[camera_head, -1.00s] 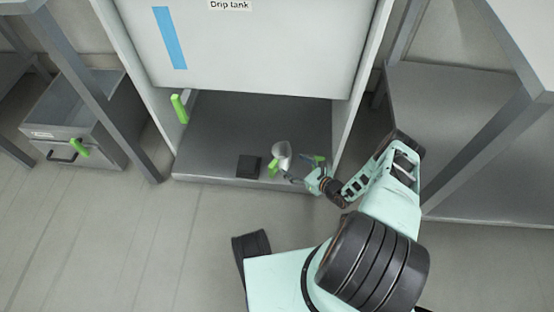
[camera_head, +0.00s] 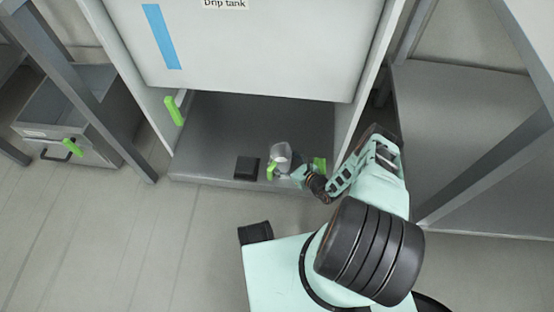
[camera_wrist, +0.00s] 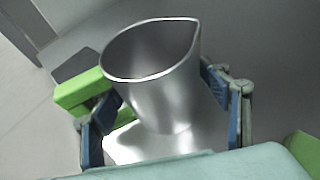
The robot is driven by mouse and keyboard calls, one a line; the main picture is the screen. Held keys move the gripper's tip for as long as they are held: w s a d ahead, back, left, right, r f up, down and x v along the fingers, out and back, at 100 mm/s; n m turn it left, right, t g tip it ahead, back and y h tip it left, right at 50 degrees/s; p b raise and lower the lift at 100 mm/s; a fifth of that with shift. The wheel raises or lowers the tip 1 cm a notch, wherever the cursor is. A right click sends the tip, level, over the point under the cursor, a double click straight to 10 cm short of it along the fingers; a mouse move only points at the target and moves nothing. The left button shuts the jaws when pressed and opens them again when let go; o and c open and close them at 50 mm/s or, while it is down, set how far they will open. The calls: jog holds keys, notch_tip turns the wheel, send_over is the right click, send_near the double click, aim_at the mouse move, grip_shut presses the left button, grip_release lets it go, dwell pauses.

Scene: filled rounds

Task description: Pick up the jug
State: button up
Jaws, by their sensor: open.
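The jug (camera_head: 281,154) is a shiny metal vessel with a green handle (camera_wrist: 83,92). It stands upright on the grey shelf floor under the drip tank. In the wrist view the jug (camera_wrist: 155,75) fills the middle, its open mouth and pointed lip facing up toward the camera. My gripper (camera_wrist: 165,125) is open, with one blue-padded finger on each side of the jug's body. The left finger is close by the handle. I cannot tell whether either finger touches the metal. In the head view my gripper (camera_head: 290,172) is right at the jug, partly hiding its lower part.
A black block (camera_head: 247,167) lies just left of the jug. A green object (camera_head: 319,164) is to its right. The drip tank (camera_head: 245,50) hangs above, with a side panel (camera_head: 362,90) at right. A green tap handle (camera_head: 174,110) sticks out at left.

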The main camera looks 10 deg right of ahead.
jog(key=shift+c, duration=0.7)
jog(key=c, duration=0.9)
jog(key=shift+r, duration=0.15)
